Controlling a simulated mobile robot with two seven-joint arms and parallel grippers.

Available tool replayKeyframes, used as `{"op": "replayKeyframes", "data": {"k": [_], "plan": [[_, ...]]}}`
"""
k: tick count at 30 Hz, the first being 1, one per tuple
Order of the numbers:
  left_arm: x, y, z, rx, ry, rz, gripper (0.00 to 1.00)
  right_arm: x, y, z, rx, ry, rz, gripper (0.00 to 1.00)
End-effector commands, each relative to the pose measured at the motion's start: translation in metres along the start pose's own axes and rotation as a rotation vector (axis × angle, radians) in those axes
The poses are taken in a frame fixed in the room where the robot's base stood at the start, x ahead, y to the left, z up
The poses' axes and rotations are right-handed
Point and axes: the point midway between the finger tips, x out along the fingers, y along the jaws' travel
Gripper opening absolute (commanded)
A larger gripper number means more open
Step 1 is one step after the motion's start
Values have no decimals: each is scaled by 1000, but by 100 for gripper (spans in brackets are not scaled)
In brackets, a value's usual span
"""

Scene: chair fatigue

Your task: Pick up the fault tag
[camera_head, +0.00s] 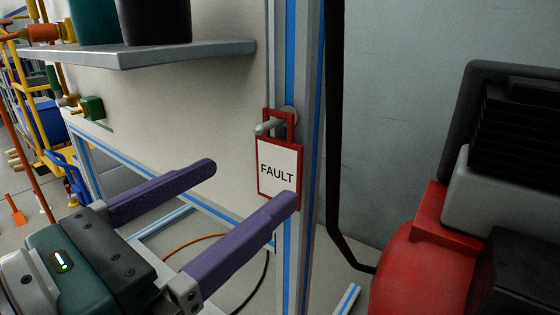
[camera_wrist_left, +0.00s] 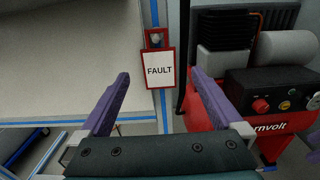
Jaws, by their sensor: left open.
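The fault tag (camera_head: 278,170) is a white card with a red frame and the word FAULT. It hangs upright by its red top loop from a grey peg (camera_head: 268,126) on a metal post. It also shows in the left wrist view (camera_wrist_left: 159,70), ahead and between my finger lines. My left gripper (camera_head: 250,184) is open and empty, with purple fingers. In the head view the near fingertip overlaps the tag's lower right corner; I cannot tell whether it touches. The left gripper also shows in the left wrist view (camera_wrist_left: 160,78).
A grey shelf (camera_head: 140,54) with dark containers juts out at upper left. The blue-striped post (camera_head: 294,250) stands behind the tag. A black cable (camera_head: 334,150) runs down beside it. A red compressor (camera_head: 410,270) stands close on the right.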

Motion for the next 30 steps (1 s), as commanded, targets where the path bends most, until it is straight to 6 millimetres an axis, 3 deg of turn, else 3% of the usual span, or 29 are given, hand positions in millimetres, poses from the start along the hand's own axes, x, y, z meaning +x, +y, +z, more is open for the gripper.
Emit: {"op": "replayKeyframes", "data": {"k": [10,19,30], "plan": [[47,2,-6,1,-1,-1,100,14,0,5,-1,0,1,50],[53,2,-6,2,2,0,100,14,0,5,-2,0,2,50],[52,2,-6,2,2,0,60,14,0,5,-2,-1,1,50]]}}
